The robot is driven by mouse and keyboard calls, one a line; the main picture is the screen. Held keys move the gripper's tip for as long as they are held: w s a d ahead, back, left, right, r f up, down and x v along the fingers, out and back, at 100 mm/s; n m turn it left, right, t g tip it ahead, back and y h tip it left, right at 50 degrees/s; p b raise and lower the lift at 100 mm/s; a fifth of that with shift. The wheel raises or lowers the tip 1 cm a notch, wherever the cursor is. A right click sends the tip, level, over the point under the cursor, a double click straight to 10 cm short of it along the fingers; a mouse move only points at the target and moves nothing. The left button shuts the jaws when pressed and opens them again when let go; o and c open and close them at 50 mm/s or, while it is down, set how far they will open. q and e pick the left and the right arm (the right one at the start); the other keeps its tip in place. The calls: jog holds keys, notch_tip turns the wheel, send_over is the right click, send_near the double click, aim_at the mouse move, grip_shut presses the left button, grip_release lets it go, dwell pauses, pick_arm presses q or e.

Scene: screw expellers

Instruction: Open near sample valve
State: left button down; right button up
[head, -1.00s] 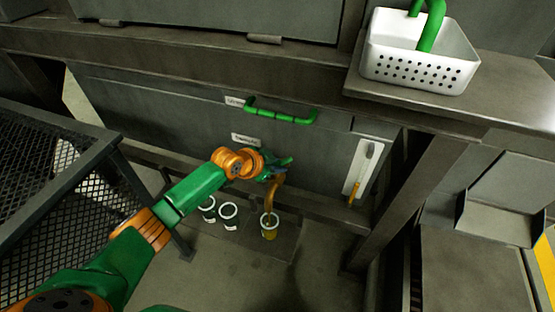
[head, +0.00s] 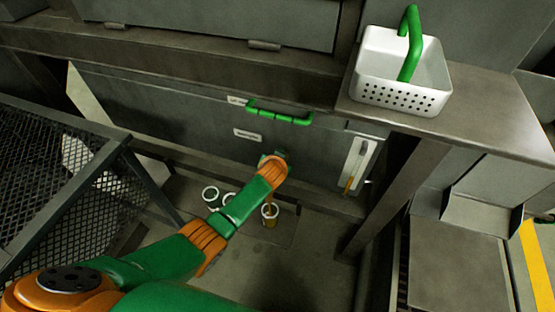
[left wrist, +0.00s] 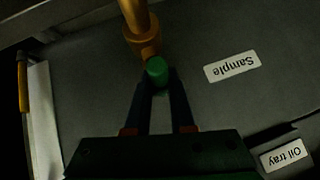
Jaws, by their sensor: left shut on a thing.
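The sample valve's green handle (left wrist: 157,70) sits beside an orange-brown pipe (left wrist: 138,28) in the left wrist view. A label reading "Sample" (left wrist: 232,66) appears upside down to its right. My left gripper (left wrist: 159,84) is shut on the green handle, its two dark fingers on either side of it. In the head view my left wrist (head: 272,168) covers the valve and most of the pipe. A white-rimmed cup with amber contents (head: 270,217) stands below. I cannot tell whether liquid flows. My right gripper is out of view.
Two more white-rimmed cups (head: 210,193) stand left of the amber cup. A green bar handle (head: 280,113) is on the panel above. A white basket (head: 402,92) sits on the shelf at right. A mesh frame (head: 70,165) stands at left.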

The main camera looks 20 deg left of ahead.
pick_arm(q)
jog(key=shift+s+f, duration=0.1)
dwell(0.4)
jog(key=c, duration=0.8)
grip_release()
jog(key=shift+a, duration=0.1)
jog(key=shift+s+r+p, duration=0.15)
jog(key=shift+r+p, duration=0.15)
jog(key=shift+r, duration=0.05)
jog(key=p+v, duration=0.3)
jog(key=v, duration=0.3)
jog(key=shift+s, duration=0.2)
